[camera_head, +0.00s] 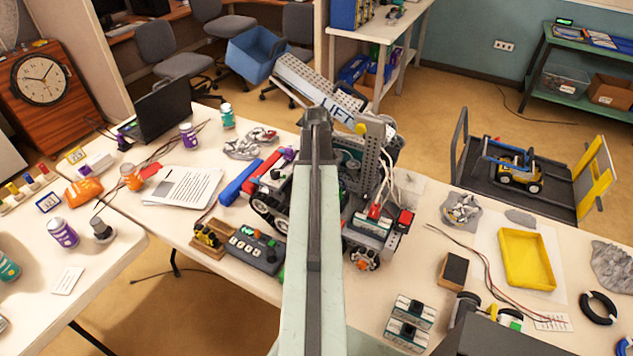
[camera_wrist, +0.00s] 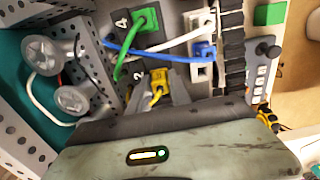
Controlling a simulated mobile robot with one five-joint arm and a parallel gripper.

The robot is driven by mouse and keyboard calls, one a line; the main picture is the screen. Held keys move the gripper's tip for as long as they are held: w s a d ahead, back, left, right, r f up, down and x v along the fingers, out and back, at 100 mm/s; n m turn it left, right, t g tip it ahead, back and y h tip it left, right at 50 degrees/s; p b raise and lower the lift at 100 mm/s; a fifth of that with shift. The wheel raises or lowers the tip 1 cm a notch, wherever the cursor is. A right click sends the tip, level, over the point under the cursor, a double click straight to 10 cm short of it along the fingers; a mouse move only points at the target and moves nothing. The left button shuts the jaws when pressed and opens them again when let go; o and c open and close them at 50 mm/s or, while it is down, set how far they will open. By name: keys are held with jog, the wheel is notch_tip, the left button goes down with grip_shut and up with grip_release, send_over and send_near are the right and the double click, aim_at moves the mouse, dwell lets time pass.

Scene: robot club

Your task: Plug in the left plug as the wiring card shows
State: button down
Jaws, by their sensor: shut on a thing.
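In the wrist view, my gripper (camera_wrist: 158,94) is shut on a yellow plug (camera_wrist: 159,77) with a yellow cable, close to the panel by the number 2. I cannot tell whether this plug is seated in a socket. A green plug (camera_wrist: 146,19) on a green cable sits beside the number 4. A blue plug (camera_wrist: 201,50) on a blue cable is to the right, with a white cable (camera_wrist: 178,41) running near it. In the head view my arm hides the gripper and the plugs. I cannot pick out the wiring card with certainty.
The built robot (camera_head: 374,222) with wheels and a perforated grey frame (camera_head: 369,163) stands on the table around my arm. A control box (camera_head: 254,249), printed sheets (camera_head: 183,187) and a yellow tray (camera_head: 526,259) lie nearby. In the wrist view, two grey round parts (camera_wrist: 74,99) are at left.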

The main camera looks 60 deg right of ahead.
jog(key=shift+f+b, duration=0.35)
dwell(0.7)
jog(key=c, duration=1.1)
grip_release()
notch_tip(320, 180, up, 6)
jog(key=p, duration=0.6)
jog(key=shift+s, duration=0.1)
